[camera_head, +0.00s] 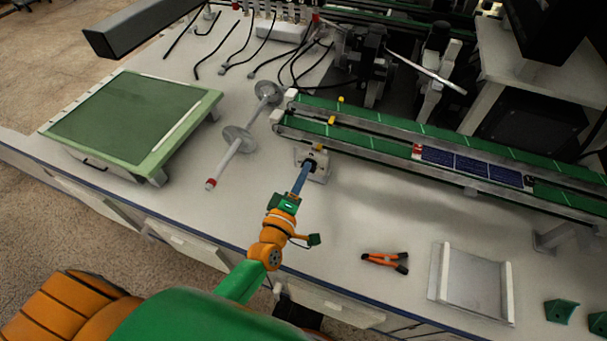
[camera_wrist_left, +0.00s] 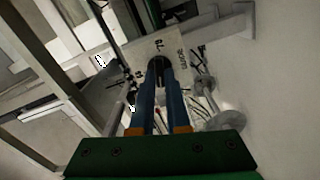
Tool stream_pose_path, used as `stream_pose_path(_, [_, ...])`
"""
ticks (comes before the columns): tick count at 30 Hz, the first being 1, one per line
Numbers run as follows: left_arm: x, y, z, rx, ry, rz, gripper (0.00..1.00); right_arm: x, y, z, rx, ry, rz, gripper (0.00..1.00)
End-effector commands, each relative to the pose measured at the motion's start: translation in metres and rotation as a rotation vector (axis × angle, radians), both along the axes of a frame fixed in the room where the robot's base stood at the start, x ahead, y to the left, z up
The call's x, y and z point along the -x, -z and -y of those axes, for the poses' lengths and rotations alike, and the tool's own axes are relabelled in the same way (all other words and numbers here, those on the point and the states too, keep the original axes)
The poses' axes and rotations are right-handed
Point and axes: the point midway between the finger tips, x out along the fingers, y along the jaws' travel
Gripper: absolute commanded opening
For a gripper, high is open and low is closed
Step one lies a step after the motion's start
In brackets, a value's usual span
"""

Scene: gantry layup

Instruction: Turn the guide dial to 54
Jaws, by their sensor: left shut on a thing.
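The guide dial's pale plate (camera_head: 321,164) stands on the table just in front of the conveyor's left end. My left gripper (camera_head: 309,168) reaches up to it with its blue fingers and is shut on the dark dial knob. In the left wrist view the plate (camera_wrist_left: 176,45) carries the word GUIDE and the number 70, with other marks partly hidden. The dark knob (camera_wrist_left: 158,65) sits between the fingertips of my left gripper (camera_wrist_left: 160,75). The dial's setting cannot be read, as the fingers cover part of it. My right gripper is not in view.
The conveyor (camera_head: 380,128) with green belts runs behind the dial, bearing a dark blue panel (camera_head: 470,166). A spool rod (camera_head: 226,160) lies to the left, near a green-topped board (camera_head: 125,118). Orange pliers (camera_head: 386,261) and a metal tray (camera_head: 432,272) lie to the right.

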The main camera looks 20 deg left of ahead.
Motion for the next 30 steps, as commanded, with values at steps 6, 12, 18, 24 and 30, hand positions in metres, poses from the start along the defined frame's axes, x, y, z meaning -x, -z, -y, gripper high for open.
stream_pose_path(6, [0.0, 0.003, 0.0, 0.197, 0.001, -0.007, 0.0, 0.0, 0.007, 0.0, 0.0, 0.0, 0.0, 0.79])
stream_pose_path(12, [0.0, 0.004, 0.0, 0.365, 0.001, -0.015, 0.0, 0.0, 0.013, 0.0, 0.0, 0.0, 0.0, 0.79])
stream_pose_path(18, [0.001, 0.004, 0.0, 0.494, 0.0, -0.019, 0.0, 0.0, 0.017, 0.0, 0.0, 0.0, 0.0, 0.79])
stream_pose_path(24, [0.001, 0.004, 0.0, 0.581, 0.0, -0.022, 0.0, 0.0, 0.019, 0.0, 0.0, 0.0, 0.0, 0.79])
stream_pose_path(30, [0.0, 0.004, 0.0, 0.622, 0.001, -0.023, 0.0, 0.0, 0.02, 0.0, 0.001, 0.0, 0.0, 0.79])
